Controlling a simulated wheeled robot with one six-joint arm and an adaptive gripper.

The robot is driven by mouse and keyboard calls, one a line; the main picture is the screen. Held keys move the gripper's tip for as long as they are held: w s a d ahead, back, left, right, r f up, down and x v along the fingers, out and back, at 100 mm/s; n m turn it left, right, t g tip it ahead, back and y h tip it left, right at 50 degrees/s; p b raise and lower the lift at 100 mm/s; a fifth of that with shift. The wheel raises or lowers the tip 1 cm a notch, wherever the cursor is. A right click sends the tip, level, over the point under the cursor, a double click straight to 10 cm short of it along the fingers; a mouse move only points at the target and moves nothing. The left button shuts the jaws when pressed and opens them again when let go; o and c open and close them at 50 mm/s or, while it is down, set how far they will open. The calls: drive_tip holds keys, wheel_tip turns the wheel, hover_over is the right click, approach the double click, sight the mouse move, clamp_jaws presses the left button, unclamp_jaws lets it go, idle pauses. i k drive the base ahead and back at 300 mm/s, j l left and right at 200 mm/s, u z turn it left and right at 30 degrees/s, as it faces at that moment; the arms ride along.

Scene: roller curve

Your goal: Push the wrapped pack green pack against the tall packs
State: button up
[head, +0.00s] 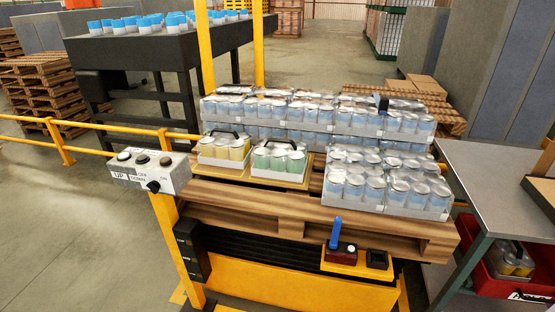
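The wrapped green pack (278,160) is a low tray of green cans with a black handle on top. It stands upright on a tan sheet (238,176) on the wooden pallet (290,212). A similar yellow pack (224,151) stands just left of it. Tall packs of blue-and-silver cans (388,184) stand to its right, with a narrow gap visible between. More tall packs (318,112) stand in a row behind it; whether it touches them I cannot tell. My gripper is not in view.
A control box (150,172) on a yellow post stands at the front left. A blue-handled tool (335,233) sits on a yellow bracket before the pallet. A grey table (500,185) and red crate (500,286) are at right. Yellow rails run at left.

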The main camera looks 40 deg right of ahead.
sight(272, 158)
drive_tip(key=i+j, duration=0.15)
drive_tip(key=i, duration=0.3)
drive_tip(key=i+j, duration=0.1)
drive_tip(key=i, duration=0.4)
drive_tip(key=i+j+z, duration=0.1)
drive_tip(key=i, duration=0.35)
